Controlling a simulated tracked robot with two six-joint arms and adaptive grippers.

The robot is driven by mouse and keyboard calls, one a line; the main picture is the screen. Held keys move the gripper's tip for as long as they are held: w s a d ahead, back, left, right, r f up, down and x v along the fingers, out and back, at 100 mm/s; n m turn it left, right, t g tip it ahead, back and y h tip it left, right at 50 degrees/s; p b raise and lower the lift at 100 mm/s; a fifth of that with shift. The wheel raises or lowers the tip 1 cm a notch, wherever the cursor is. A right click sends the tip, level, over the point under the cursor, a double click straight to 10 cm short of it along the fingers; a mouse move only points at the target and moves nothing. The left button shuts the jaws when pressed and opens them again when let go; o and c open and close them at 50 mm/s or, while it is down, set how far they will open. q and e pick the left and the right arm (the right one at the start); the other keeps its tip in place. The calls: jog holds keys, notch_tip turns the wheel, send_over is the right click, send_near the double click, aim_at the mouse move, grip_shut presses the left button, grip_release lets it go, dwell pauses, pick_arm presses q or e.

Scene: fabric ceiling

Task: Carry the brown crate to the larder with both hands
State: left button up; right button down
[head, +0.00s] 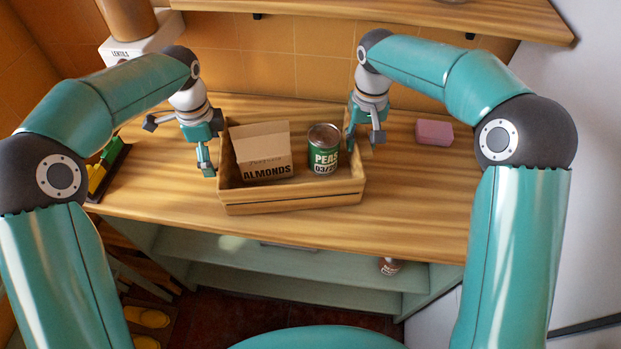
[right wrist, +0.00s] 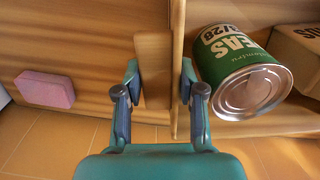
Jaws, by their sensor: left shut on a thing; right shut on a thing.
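The brown crate (head: 292,201) is a wooden box resting on the wooden counter, at the middle of the head view. Inside it stand a cardboard almonds box (head: 263,150) and a green peas can (head: 323,150). My left gripper (head: 209,170) is shut on the crate's left end wall. My right gripper (head: 367,140) is shut on the right end wall. In the right wrist view the crate wall (right wrist: 176,70) runs between the fingers of my right gripper (right wrist: 158,88), beside the peas can (right wrist: 240,75).
A pink block (head: 434,132) lies on the counter (head: 420,185) right of the crate. A dark holder with yellow and green items (head: 103,170) is at the left. A lentils container (head: 140,45) stands back left. A shelf (head: 400,15) overhangs behind. A jar (head: 389,265) sits on the lower shelf.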

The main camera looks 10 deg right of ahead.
pick_arm(q)
jog(key=shift+f+b, duration=0.45)
jog(key=shift+f, duration=0.15)
pick_arm(e)
jog(key=shift+f, duration=0.6)
pick_arm(q)
jog(key=o, duration=1.2)
pick_arm(e)
jog(key=c, duration=1)
grip_release()
pick_arm(q)
jog(key=shift+r, duration=0.1)
pick_arm(e)
jog(key=o, duration=0.3)
jog(key=shift+r, duration=0.65)
pick_arm(q)
notch_tip(320, 180, up, 12)
jog(key=shift+f, duration=0.1)
pick_arm(e)
notch_tip(320, 180, up, 11)
jog(key=shift+f, duration=0.15)
